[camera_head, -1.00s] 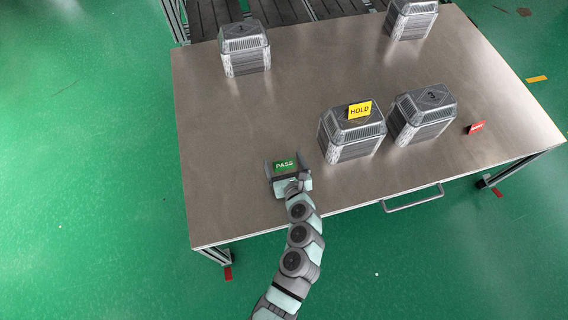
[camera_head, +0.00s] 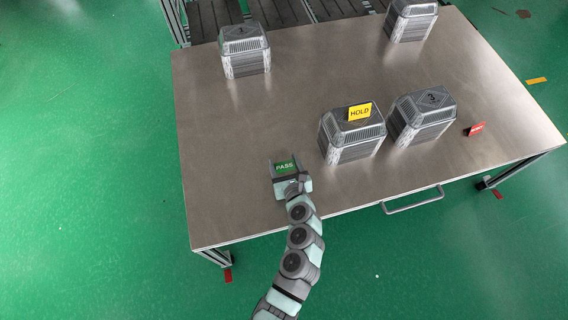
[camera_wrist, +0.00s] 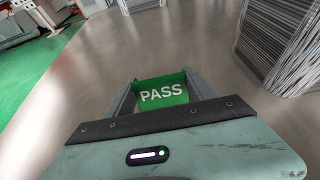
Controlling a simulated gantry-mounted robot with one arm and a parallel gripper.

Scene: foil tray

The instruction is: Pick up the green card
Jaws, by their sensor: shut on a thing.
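The green card (camera_head: 285,167), marked PASS, is between the fingers of my gripper (camera_head: 285,168) near the front left part of the metal table (camera_head: 225,190). My gripper is shut on the card by its left and right edges. In the wrist view the green card (camera_wrist: 162,91) stands between the two fingers of my gripper (camera_wrist: 160,95), its printed face toward the camera. Its lower edge is hidden behind my gripper body. I cannot tell whether the card touches the table.
A foil tray stack (camera_head: 352,138) with a yellow HOLD card (camera_head: 359,111) stands right of my gripper. Another stack (camera_head: 421,115), marked 3, is beside it, with a red card (camera_head: 476,128) further right. Two stacks (camera_head: 245,52) (camera_head: 411,20) stand at the back.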

